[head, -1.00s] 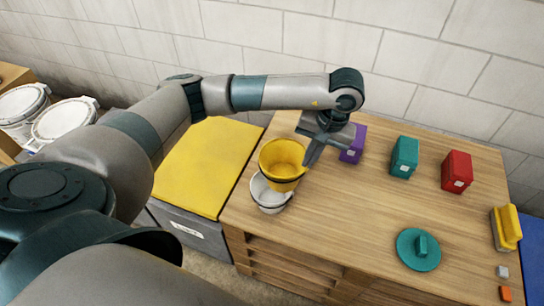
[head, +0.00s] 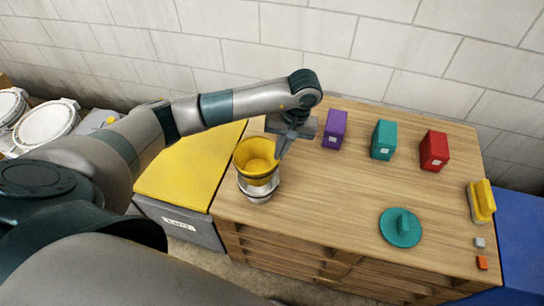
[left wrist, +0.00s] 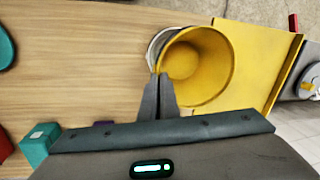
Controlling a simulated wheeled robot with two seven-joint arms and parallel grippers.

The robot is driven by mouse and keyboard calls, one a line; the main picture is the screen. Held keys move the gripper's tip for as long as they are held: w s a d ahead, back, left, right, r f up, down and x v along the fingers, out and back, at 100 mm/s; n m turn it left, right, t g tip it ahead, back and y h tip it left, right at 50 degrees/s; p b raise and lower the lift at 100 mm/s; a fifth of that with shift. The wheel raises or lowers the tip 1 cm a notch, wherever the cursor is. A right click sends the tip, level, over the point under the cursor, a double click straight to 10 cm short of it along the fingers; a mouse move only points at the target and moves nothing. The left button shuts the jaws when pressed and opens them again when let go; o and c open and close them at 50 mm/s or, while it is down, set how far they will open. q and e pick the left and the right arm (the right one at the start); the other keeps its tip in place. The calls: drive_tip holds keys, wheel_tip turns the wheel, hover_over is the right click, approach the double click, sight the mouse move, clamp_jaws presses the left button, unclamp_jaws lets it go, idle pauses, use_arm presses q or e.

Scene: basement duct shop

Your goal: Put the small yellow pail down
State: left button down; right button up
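The small yellow pail (head: 256,157) is upright over a whitish-grey pail (head: 259,192) near the left edge of the wooden bench top. Its lower part is hidden by that pail's rim, so it looks nested in it or just above it; I cannot tell which. My left gripper (head: 283,152) is at the yellow pail's right rim. In the left wrist view the fingers (left wrist: 161,82) are close together on the rim of the yellow pail (left wrist: 205,60), and the whitish pail (left wrist: 155,45) peeks out behind. My right gripper is not in view.
Purple (head: 335,130), teal (head: 384,140) and red (head: 434,150) boxes stand along the back of the wooden bench (head: 330,200). A teal lid (head: 400,228) and a yellow-handled tool (head: 481,201) lie to the right. A yellow-topped cabinet (head: 190,165) adjoins at left. The bench middle is clear.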

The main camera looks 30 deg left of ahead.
sight(257, 165)
use_arm(q)
drive_tip(key=x, duration=0.3)
drive_tip(key=p+x, duration=0.1)
drive_tip(key=shift+w+d+f, duration=0.15)
drive_tip(key=shift+d+f, duration=0.1)
drive_tip(key=shift+d, duration=0.15)
drive_tip(key=x, duration=0.1)
drive_tip(key=p+x, duration=0.1)
drive_tip(key=x, duration=0.1)
drive_tip(key=shift+w+d+f, duration=0.15)
drive_tip(key=shift+d+f, duration=0.1)
drive_tip(key=shift+f, duration=0.25)
